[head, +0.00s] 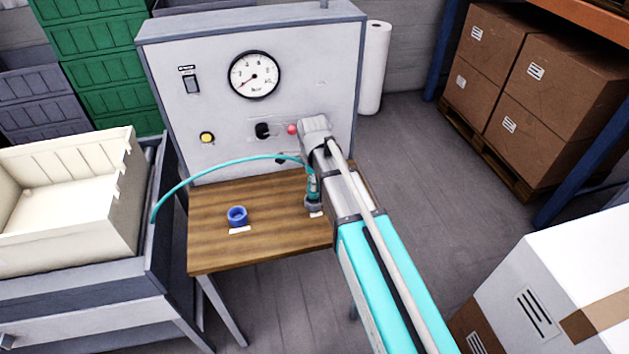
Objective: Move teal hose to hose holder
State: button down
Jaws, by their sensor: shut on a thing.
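The teal hose (238,160) arcs from the left side of the bench, in front of the grey panel, to my gripper (312,188). My gripper is shut on the hose's end and holds it upright over the right part of the wooden bench top. A small grey piece (313,204) shows right under the held end, with a white label at its foot. I cannot tell if this is the hose holder or part of the hose end, or whether they touch. A blue ring-shaped holder (237,215) stands on the bench to the left, empty, with a white label.
The wooden bench top (215,250) is mostly clear. Behind it stands the grey panel (215,115) with a gauge (254,75), knobs and a switch. A cream crate (75,215) is at left. Cardboard boxes (545,85) and a white box (560,275) are at right.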

jog(key=shift+f+b, duration=1.95)
jog(key=shift+f, duration=0.1)
dwell(0.4)
jog(key=shift+c, duration=1.1)
grip_release()
jog(key=shift+r, duration=0.1)
